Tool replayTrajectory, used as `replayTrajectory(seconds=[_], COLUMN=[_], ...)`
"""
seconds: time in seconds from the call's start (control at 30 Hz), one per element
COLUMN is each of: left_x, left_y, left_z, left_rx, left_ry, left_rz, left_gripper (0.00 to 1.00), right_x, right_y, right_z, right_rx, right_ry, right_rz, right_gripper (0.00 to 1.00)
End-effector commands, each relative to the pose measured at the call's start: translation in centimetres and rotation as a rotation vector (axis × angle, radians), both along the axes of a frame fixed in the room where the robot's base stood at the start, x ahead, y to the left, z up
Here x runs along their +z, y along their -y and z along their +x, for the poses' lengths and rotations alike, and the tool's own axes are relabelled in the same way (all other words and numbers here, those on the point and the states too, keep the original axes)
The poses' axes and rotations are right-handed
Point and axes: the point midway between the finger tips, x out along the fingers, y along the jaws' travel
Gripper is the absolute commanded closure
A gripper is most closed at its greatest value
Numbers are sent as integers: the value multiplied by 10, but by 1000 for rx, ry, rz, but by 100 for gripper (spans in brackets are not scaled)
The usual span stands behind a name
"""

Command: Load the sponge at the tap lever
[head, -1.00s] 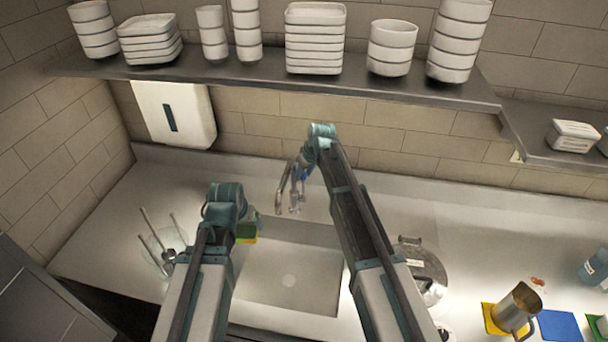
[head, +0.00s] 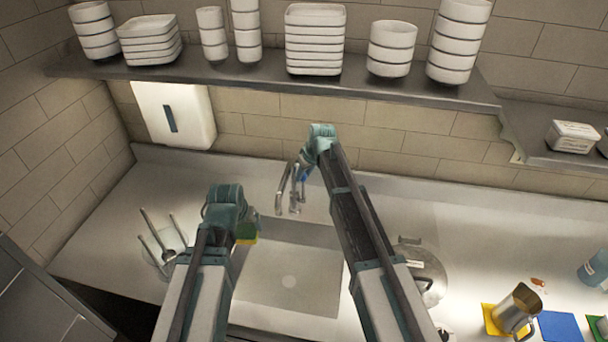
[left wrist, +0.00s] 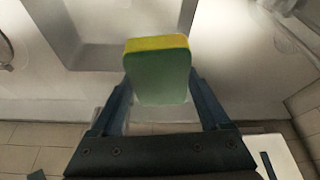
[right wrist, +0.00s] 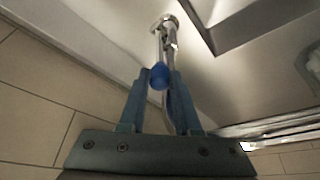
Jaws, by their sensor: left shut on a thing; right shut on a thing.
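The sponge (left wrist: 158,78), green with a yellow layer, is held between the fingers of my left gripper (left wrist: 160,100). In the head view the sponge (head: 246,233) shows at the left edge of the sink, beside my left arm. The chrome tap (head: 281,200) stands behind the sink. In the right wrist view my right gripper (right wrist: 158,90) is shut on the tap's lever, whose blue end (right wrist: 159,76) shows between the fingers. The tap's base (right wrist: 165,22) shows above it. The sponge is to the left of the spout and apart from it.
The sink basin (head: 310,262) lies below and looks empty. A clear container with utensils (head: 160,240) stands at the left. A lidded pot (head: 425,262), a metal jug (head: 515,308) and coloured cloths (head: 559,325) are at the right. A shelf of dishes (head: 270,72) runs above.

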Motion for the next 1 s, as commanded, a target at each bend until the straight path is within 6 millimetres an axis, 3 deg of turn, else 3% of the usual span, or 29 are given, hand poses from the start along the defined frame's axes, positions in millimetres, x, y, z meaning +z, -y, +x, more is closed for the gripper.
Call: replayTrajectory(seconds=[0.53,0.77,1.0], left_x=[0,-6,-5], left_y=[0,0,0], left_z=[0,0,0], left_rx=[0,0,0], left_ry=[0,0,0], left_rz=[0,0,0], left_gripper=[65,65,65], right_x=[0,-6,-5], right_y=[0,-4,-5], right_z=[-1,-26,-25], right_rx=[0,2,2], right_ry=[-1,-3,-5], right_rz=[-1,0,1], right_gripper=[100,100,100])
